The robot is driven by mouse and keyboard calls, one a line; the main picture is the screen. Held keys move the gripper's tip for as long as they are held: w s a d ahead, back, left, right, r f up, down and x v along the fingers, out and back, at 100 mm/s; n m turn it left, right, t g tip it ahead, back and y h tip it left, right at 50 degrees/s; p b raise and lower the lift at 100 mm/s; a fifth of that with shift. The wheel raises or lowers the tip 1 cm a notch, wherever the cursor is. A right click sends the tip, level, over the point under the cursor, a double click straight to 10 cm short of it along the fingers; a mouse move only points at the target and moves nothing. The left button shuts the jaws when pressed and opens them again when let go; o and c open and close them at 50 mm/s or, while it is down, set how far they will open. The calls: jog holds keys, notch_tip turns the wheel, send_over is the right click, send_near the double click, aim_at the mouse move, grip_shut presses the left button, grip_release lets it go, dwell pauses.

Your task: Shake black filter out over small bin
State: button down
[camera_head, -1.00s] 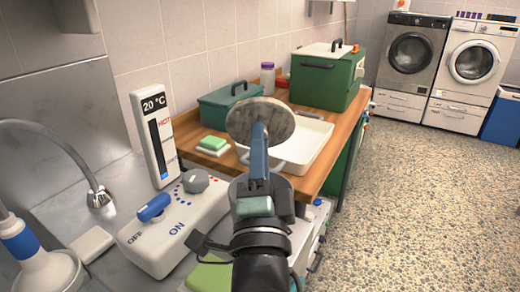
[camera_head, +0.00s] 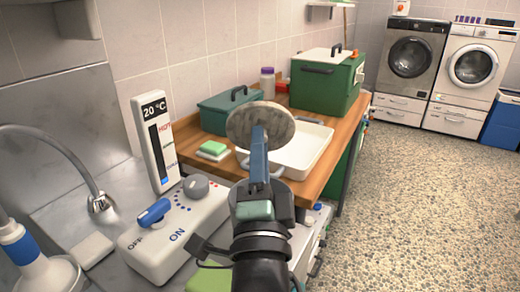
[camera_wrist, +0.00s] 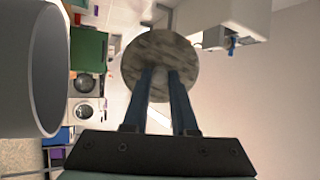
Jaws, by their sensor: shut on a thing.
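My gripper (camera_head: 259,135) is shut on a round, flat disc (camera_head: 277,113) with a mottled grey-beige face, held up in front of the counter. The disc also shows between my blue fingers in the wrist view (camera_wrist: 158,48). It is the only thing in view that could be the filter, and it looks grey with dirt rather than black. In the head view it stands tilted, its broad face towards the camera, and hides part of the white tray behind it. I cannot make out a small bin in either view.
A white tray (camera_head: 312,150), a green lidded box (camera_head: 320,88), a teal box (camera_head: 214,117) and a green soap (camera_head: 213,147) sit on the wooden counter (camera_head: 335,155). A control panel (camera_head: 172,228) and tap (camera_head: 98,203) are at left. Free floor (camera_head: 430,200) lies at right.

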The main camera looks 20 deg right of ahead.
notch_tip(320, 180, up, 3)
jog(key=shift+f+p, duration=0.1)
jog(key=shift+p, duration=0.45)
jog(key=shift+f, duration=0.1)
jog(key=shift+b, duration=0.8)
notch_tip(320, 180, down, 3)
jog(key=b, duration=0.3)
jog(key=shift+b, duration=0.3)
